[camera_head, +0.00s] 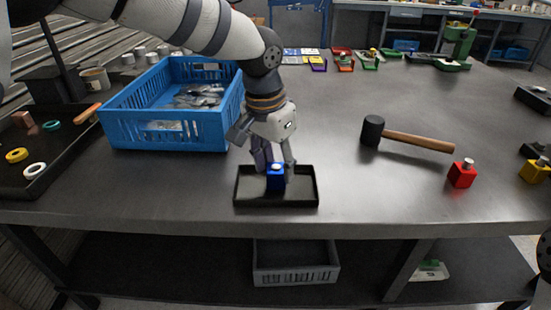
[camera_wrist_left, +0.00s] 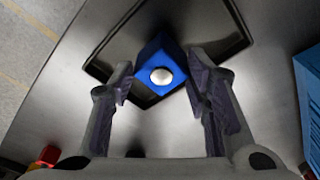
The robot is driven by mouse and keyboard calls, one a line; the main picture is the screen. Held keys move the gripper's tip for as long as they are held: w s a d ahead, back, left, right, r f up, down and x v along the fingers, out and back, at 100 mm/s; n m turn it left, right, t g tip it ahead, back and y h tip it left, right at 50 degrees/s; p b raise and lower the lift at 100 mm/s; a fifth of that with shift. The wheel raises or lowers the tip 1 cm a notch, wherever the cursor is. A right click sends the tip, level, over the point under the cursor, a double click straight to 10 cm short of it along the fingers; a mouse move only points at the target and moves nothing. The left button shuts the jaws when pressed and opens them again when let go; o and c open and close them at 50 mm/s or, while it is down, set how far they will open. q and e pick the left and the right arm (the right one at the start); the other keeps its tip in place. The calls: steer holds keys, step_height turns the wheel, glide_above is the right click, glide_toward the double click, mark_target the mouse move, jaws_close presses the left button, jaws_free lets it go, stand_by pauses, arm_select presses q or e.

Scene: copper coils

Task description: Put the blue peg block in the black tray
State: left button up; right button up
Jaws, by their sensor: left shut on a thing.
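The blue peg block (camera_head: 275,180) has a pale round peg on top. It is upright between the fingers of my left gripper (camera_head: 273,170), which is shut on it. The black tray (camera_head: 277,203) lies on the bench near the front edge, and the block is over its inside in the head view. Whether the block touches the tray floor I cannot tell. In the left wrist view the blue block (camera_wrist_left: 160,72) shows between the two fingertips (camera_wrist_left: 160,85), with the tray rim around and behind it. My right gripper is not in view.
A blue crate (camera_head: 170,136) with bagged parts stands left of the tray. A dark tray with rings (camera_head: 60,165) is further left. A hammer (camera_head: 415,140), a red peg block (camera_head: 462,174) and a yellow one (camera_head: 535,171) lie to the right. The bench between tray and hammer is clear.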

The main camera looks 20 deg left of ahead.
arm_select(q)
steer(key=shift+f, duration=0.15)
steer(key=o, duration=1.4)
step_height(320, 180, up, 3)
steer(key=shift+r+p, duration=0.15)
steer(key=shift+p, duration=0.4)
steer(key=shift+r+p, duration=0.45)
steer(key=shift+r, duration=1.45)
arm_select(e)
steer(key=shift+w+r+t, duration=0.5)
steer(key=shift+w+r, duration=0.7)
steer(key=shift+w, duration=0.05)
arm_select(q)
steer(key=shift+f, duration=0.1)
